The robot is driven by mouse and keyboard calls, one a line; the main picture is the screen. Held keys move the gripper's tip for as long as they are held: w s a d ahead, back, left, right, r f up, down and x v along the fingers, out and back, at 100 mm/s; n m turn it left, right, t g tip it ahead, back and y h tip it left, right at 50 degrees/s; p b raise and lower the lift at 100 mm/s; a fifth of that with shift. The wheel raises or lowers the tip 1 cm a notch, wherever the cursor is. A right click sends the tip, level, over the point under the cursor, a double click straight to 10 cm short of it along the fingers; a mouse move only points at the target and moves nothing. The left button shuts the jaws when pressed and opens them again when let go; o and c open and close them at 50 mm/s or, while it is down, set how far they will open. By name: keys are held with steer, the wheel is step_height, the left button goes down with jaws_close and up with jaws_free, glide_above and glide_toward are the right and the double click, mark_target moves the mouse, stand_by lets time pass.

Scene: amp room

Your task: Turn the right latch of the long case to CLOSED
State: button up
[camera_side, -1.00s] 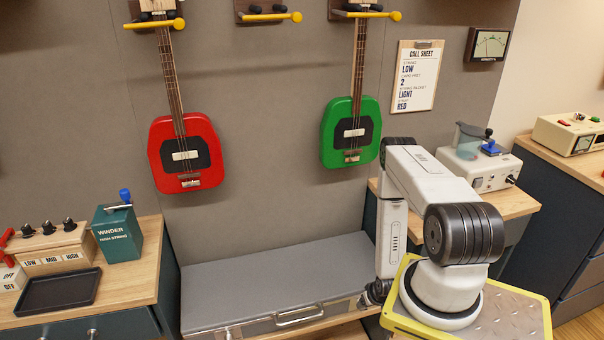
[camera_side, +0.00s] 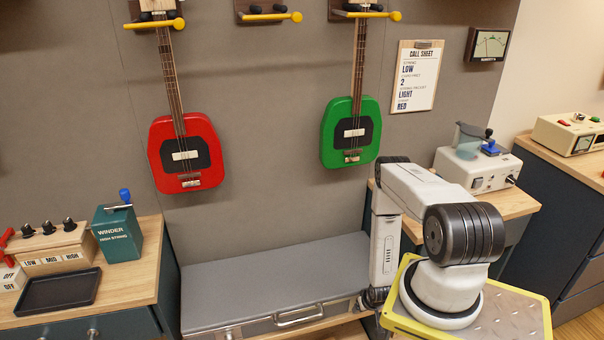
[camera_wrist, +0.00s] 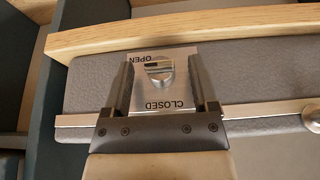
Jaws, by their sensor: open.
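The long grey case (camera_side: 270,275) lies shut on a wooden surface below the guitars, with a handle (camera_side: 300,316) on its front. In the wrist view the right latch (camera_wrist: 159,70) is a round metal knob with a bar across it, on a silver plate lettered OPEN and CLOSED. The bar lies about level in the picture, and the lettering is upside down. My gripper (camera_wrist: 161,75) is open, with one finger on each side of the knob; I cannot tell whether they touch it. In the side view my gripper is at the case's right front corner, where the latch is hidden.
A wooden edge (camera_wrist: 230,22) runs close along the case in the wrist view. A dark cabinet side (camera_wrist: 40,110) stands close to its end. The winder (camera_side: 118,232) and black tray (camera_side: 58,290) are on the left bench, away from my arm.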

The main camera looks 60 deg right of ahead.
jaws_close()
steer(key=shift+w+a+g+h, duration=0.1)
steer(key=shift+g+h, duration=0.4)
steer(key=shift+w+a+n+g+h, duration=0.15)
steer(key=shift+n+g+h, duration=0.35)
steer(key=shift+g+h, duration=0.45)
steer(key=shift+w+a+f+n+g+h, duration=0.1)
steer(key=shift+n+g+h, duration=0.1)
steer(key=shift+g+h, duration=0.55)
steer(key=shift+w+a+f+n+g+h, duration=0.1)
steer(key=shift+n+g+h, duration=0.1)
steer(key=shift+g+h, duration=0.5)
steer(key=shift+w+f+n+g+h, duration=0.15)
steer(key=shift+n+g+h, duration=0.3)
steer(key=shift+h, duration=0.5)
steer(key=shift+s+f+n+g+h, duration=0.1)
steer(key=shift+n+g+h, duration=0.1)
steer(key=shift+g+h, duration=0.65)
steer(key=shift+w+f+n+g+h, duration=0.15)
steer(key=shift+n+g+h, duration=0.25)
steer(key=shift+h, duration=1.1)
